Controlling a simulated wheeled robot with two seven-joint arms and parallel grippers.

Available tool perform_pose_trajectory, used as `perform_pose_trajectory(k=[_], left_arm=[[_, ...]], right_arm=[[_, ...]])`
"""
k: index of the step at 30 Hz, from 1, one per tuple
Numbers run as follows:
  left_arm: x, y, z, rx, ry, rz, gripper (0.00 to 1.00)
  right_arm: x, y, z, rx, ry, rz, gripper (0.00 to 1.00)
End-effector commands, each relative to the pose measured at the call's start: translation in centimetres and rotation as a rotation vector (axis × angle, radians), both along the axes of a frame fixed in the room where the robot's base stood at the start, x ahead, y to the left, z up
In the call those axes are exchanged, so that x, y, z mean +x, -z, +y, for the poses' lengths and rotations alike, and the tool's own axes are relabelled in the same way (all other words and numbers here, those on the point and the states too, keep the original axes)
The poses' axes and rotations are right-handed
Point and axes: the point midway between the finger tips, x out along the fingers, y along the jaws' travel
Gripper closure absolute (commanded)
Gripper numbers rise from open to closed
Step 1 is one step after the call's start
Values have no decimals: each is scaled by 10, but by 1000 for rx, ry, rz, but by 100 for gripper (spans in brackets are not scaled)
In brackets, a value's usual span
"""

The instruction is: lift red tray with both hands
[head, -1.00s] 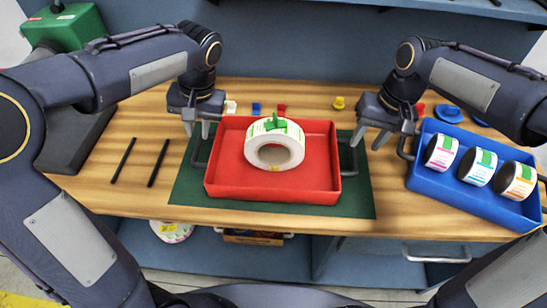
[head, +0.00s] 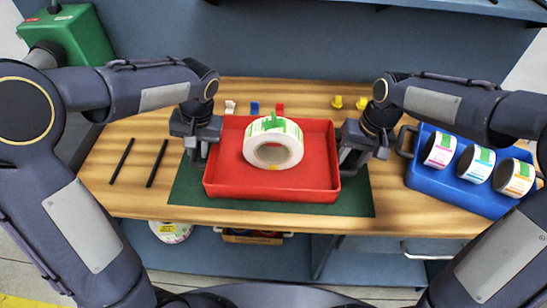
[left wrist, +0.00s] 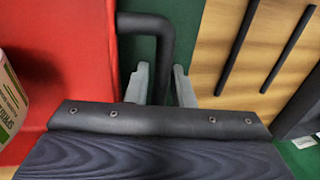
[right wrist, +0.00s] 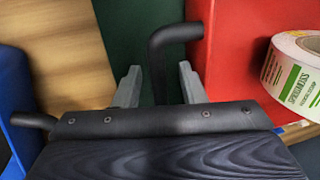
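The red tray (head: 285,190) lies flat on a green mat (head: 190,192) on the wooden bench, with a white label roll (head: 273,145) standing in it. My left gripper (head: 198,150) is at the tray's left side. In the left wrist view its two fingers (left wrist: 158,85) are apart, on either side of the black left handle (left wrist: 160,30). My right gripper (head: 352,158) is at the tray's right side. In the right wrist view its fingers (right wrist: 158,85) are apart, with the black right handle (right wrist: 172,38) between them. Neither gripper visibly clamps its handle.
A blue tray (head: 455,190) with three label rolls stands close to the right of my right gripper. Two black rods (head: 157,163) lie on the left. Small coloured pieces (head: 254,108) and yellow knobs (head: 337,102) sit along the back.

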Motion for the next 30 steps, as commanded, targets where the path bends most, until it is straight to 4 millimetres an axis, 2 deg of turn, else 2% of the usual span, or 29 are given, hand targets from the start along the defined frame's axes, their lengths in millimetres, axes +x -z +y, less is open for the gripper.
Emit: perform_pose_trajectory(k=[10, 15, 19, 30], left_arm=[[0, 3, 1, 0, -1, 0, 78], [0, 3, 1, 0, -1, 0, 100], [0, 3, 1, 0, -1, 0, 100], [0, 2, 1, 0, -1, -2, 100]], right_arm=[[0, 4, 1, 0, 0, -1, 63], [0, 3, 1, 0, 0, -1, 85], [0, 3, 1, 0, 0, -1, 100], [0, 2, 1, 1, 1, -3, 100]])
